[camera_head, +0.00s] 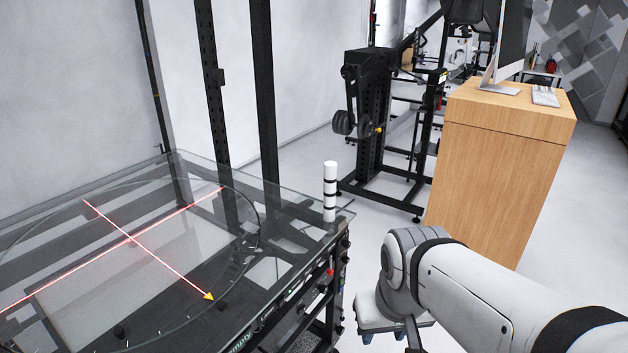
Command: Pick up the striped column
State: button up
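The striped column (330,187) is a slim white cylinder with black bands. It stands upright near the right corner of the glass-topped turntable table (290,196). My arm comes in from the lower right, and its white links show right of the table. My gripper is not clearly visible; only arm links and a joint housing show, below and to the right of the column. Nothing touches the column.
Red crossed lines with a yellow arrowhead (209,296) show on the round glass turntable (150,290). Black upright posts rise behind it. A wooden cabinet (500,175) with a monitor and a black exercise machine (375,120) stand behind. Floor between them is clear.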

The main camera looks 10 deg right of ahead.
aim_at(331, 167)
jog(key=u, duration=0.05)
jog(key=k, duration=0.5)
jog(key=z, duration=1.55)
jog(key=i, duration=1.2)
jog(key=u, duration=2.75)
jog(key=i, duration=0.15)
jog(key=z, duration=0.3)
